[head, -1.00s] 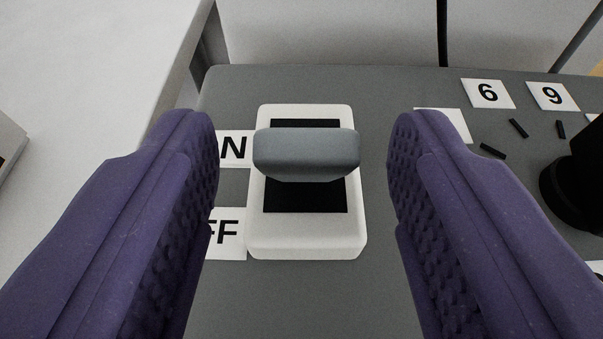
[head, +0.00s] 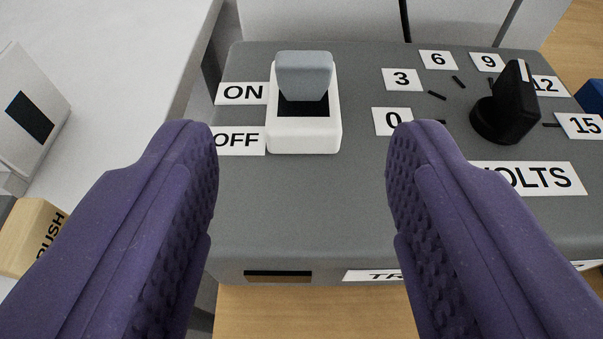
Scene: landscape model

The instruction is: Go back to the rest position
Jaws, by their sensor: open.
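My gripper (head: 301,135) is open and empty, its two purple fingers wide apart. It is over the front part of a grey control box (head: 300,210). A white switch housing (head: 305,138) with a grey lever (head: 304,76) stands beyond the fingertips, between them in the picture and apart from them. The lever is tilted toward the far side, level with the ON label (head: 243,93). The OFF label (head: 238,141) lies just nearer, partly behind the left finger.
A black dial (head: 508,108) stands on the box at the right, ringed by number labels. A VOLTS label (head: 540,178) is partly hidden by the right finger. At the left are a white block with a black window (head: 30,115) and a wooden PUSH block (head: 30,235).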

